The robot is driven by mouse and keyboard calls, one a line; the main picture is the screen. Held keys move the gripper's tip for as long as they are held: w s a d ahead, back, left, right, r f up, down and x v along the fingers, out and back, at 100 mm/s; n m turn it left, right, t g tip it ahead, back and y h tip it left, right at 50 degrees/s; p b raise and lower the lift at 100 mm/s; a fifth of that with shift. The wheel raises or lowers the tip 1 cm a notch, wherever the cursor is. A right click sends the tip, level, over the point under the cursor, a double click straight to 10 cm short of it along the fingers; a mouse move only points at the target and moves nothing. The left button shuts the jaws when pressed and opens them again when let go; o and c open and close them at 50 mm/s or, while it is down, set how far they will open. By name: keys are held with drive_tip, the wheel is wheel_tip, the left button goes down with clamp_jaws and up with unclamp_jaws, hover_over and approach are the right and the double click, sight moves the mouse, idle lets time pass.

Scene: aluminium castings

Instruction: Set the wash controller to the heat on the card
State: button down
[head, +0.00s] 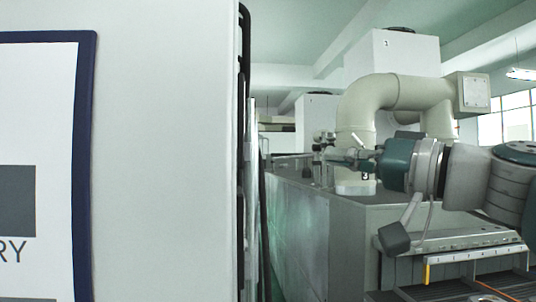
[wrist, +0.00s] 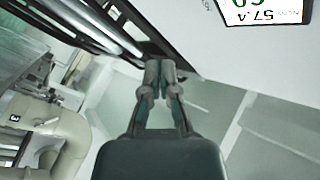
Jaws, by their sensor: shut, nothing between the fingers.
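The display (wrist: 262,12) of what seems to be the wash controller shows upside down at the top right of the wrist view, on a pale panel. It reads 57.4 beside the word NOW, with larger green digits cut off by the frame edge. My gripper (wrist: 158,70) is shut and empty, its fingertips together, below and left of the display and apart from it. In the head view my gripper (head: 328,150) is at right of centre, small and pointing left. I cannot make out a card with a heat setting; a blue-framed sign (head: 84,160) is cut off at the left, showing "RY".
A large pale cabinet side (head: 165,150) fills the left of the head view, with dark pipes (head: 245,130) along its edge. A grey machine housing (head: 350,240) and a thick cream duct (head: 385,95) stand at right, behind my arm.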

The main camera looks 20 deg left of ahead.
idle(0.3)
drive_tip(key=s+a, duration=0.4)
drive_tip(key=a, duration=0.3)
drive_tip(key=shift+s+a, duration=0.2)
drive_tip(key=shift+s, duration=0.1)
idle(0.9)
idle(0.5)
drive_tip(key=shift+s+a+r, duration=0.1)
drive_tip(key=shift+s+a, duration=0.15)
drive_tip(key=shift+s+a, duration=0.2)
drive_tip(key=shift+a, duration=0.15)
idle(0.7)
drive_tip(key=shift+d, duration=0.1)
drive_tip(key=shift+w+d, duration=0.45)
drive_tip(key=shift+d, duration=0.15)
